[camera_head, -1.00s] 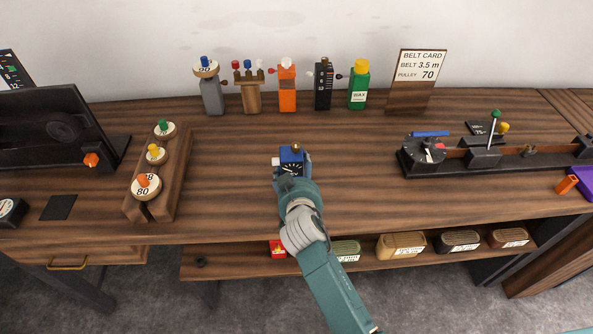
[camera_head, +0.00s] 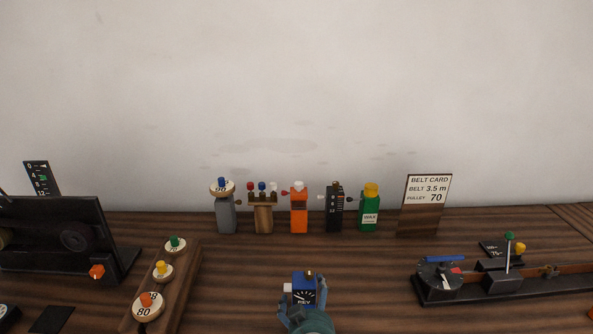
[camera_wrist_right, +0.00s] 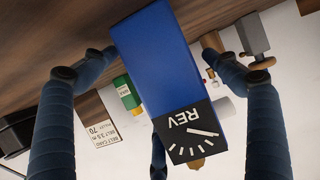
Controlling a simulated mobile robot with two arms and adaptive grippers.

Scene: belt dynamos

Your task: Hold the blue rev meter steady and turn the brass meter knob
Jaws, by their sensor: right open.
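The blue rev meter (camera_head: 304,287) is at the front middle of the bench in the head view, with a dark dial and a white piece on its left side. The brass meter knob (camera_head: 309,273) sits on its top. My right gripper (camera_head: 304,318) is at the meter, its fingers open around it. In the right wrist view the meter (camera_wrist_right: 155,55) lies between the spread fingers, with visible gaps beside it. The brass knob (camera_wrist_right: 196,163) shows there at the dial end. My left gripper is not in view.
A wooden block with numbered discs (camera_head: 162,270) stands left of the meter. An orange device (camera_head: 299,210), a green wax bottle (camera_head: 369,210) and other items line the back. A black rig (camera_head: 480,285) is at the right. Bare bench lies around the meter.

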